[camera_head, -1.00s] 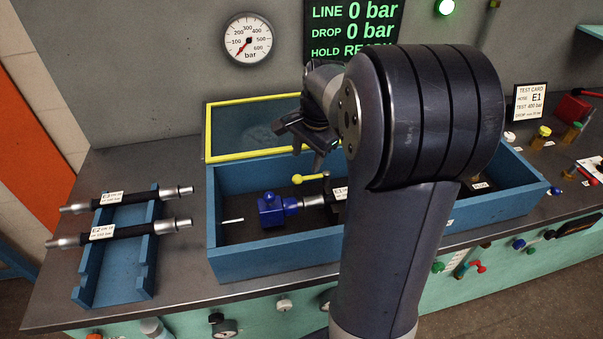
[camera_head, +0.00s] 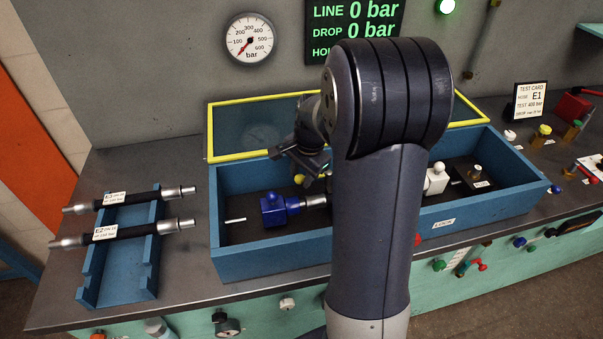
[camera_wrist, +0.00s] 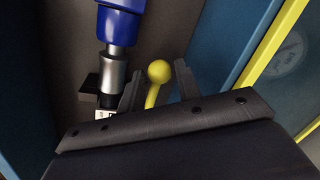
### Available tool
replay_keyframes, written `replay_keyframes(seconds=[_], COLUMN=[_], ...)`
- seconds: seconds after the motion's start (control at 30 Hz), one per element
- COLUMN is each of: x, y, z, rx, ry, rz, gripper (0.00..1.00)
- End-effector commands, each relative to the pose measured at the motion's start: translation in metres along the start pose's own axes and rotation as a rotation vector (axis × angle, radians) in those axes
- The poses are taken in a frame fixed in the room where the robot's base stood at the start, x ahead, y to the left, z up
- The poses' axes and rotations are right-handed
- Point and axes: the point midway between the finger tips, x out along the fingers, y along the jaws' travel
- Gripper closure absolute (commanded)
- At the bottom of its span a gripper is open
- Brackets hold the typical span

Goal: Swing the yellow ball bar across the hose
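The yellow ball bar (camera_wrist: 157,72) shows in the wrist view, its ball and part of its stem between my two fingers. My gripper (camera_wrist: 158,88) is open, with gaps beside the ball. In the head view, my gripper (camera_head: 312,172) is low over the blue trough, and the yellow ball (camera_head: 300,178) just shows beside it. The hose's metal end (camera_head: 316,201) sits in the blue fitting (camera_head: 272,209). In the wrist view, the hose end (camera_wrist: 113,76) lies left of my fingers. My arm hides the middle of the hose in the head view.
The blue trough (camera_head: 290,257) has walls around the hose and a raised yellow-framed clear lid (camera_head: 235,131) behind. A white fitting (camera_head: 436,180) is at its right. A blue rack (camera_head: 122,265) with two hoses stands left. The display reads 0 bar line and drop.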

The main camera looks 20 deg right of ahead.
Motion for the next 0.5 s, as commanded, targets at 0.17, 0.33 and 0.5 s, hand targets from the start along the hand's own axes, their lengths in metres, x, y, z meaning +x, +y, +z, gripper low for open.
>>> replay_keyframes(seconds=[0.17, 0.33, 0.5], x=[-0.0003, -0.0004, -0.0005], y=[-0.0001, -0.0002, -0.0004], z=[-0.0001, -0.0002, -0.0005], rx=[0.0, 0.0, -0.001], ry=[0.0, 0.001, 0.002], rz=[0.0, -0.001, -0.001], gripper=[0.83, 0.97, 1.0])
